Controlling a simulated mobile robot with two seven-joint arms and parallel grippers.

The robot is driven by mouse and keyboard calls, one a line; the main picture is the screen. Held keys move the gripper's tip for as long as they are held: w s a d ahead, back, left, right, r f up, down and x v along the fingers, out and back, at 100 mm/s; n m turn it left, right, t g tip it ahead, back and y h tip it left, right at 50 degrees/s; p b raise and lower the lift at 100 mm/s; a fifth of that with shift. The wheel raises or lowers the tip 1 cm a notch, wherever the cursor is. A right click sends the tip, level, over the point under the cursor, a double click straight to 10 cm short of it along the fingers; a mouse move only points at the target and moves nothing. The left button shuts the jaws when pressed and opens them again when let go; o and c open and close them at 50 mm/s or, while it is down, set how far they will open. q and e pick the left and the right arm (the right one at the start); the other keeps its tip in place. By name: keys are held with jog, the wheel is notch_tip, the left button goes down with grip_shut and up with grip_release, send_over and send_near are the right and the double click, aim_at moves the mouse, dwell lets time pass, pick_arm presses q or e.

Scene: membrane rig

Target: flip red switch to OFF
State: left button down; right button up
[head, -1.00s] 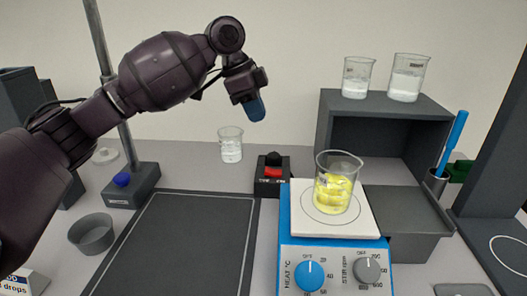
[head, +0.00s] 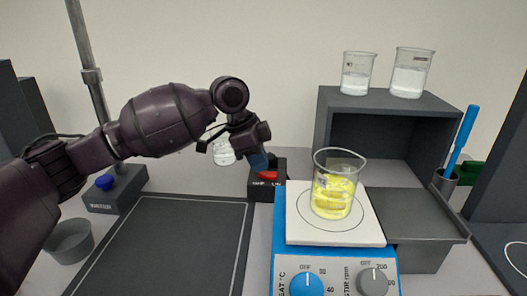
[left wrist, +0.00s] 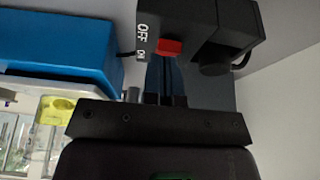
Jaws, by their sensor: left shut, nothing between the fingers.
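The red switch (head: 268,176) sits on a small black box (head: 262,190) behind the hot plate's left corner. In the left wrist view the red switch (left wrist: 169,47) lies beside white OFF and ON lettering on the box (left wrist: 150,14). My left gripper (head: 259,163), with blue fingertips, is shut and empty, pointing down just above and behind the red switch. In the left wrist view its fingertips (left wrist: 165,68) are right by the switch; I cannot tell whether they touch it. My right gripper is not in view.
The hot plate (head: 373,232) holds a beaker of yellow liquid (head: 334,197) close to the right of the switch box. A beaker (head: 222,152) stands behind my left gripper. A dark flat mat (head: 165,245) lies at the left front. A dark shelf (head: 385,103) carries two beakers.

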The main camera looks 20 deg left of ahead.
pick_arm(q)
jog(key=shift+f, duration=0.1)
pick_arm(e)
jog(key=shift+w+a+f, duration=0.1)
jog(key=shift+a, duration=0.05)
pick_arm(q)
jog(key=shift+s+a+f+h+p, duration=0.2)
jog(key=shift+a+f+h+p, duration=0.15)
jog(key=shift+h+p, duration=0.25)
jog(key=shift+w+d+f, duration=0.1)
jog(key=shift+w+d+r, duration=0.15)
jog(key=shift+d+r, duration=0.2)
jog(key=shift+d, duration=0.3)
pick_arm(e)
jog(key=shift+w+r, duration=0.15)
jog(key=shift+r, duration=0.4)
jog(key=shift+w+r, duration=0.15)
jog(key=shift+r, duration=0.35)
